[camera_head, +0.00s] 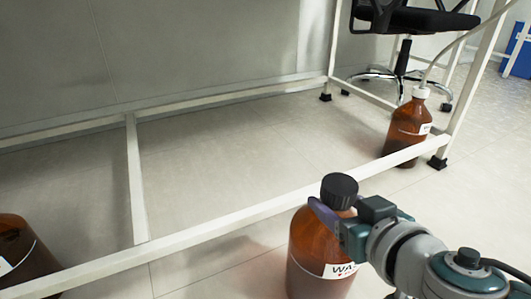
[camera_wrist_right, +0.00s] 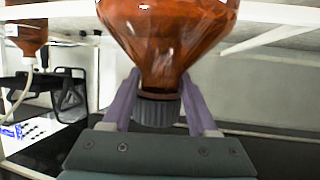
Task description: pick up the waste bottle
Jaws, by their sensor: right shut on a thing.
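The waste bottle (camera_head: 312,245) is brown glass with a black ribbed cap and a white label reading "WA", the rest hidden by my arm. It stands upright in front of the white frame bar, low in the head view. My right gripper (camera_head: 335,214) is shut on its neck just below the cap. The right wrist view shows the bottle (camera_wrist_right: 165,35) with its neck between the two purple fingers (camera_wrist_right: 157,103). I cannot tell whether its base touches the floor. My left gripper is not in view.
A white frame bar (camera_head: 235,215) runs just behind the bottle. A second brown bottle (camera_head: 405,130) with white cap and tube stands by the right frame leg. Another brown bottle (camera_head: 22,262) is at the lower left. An office chair (camera_head: 410,20) stands behind.

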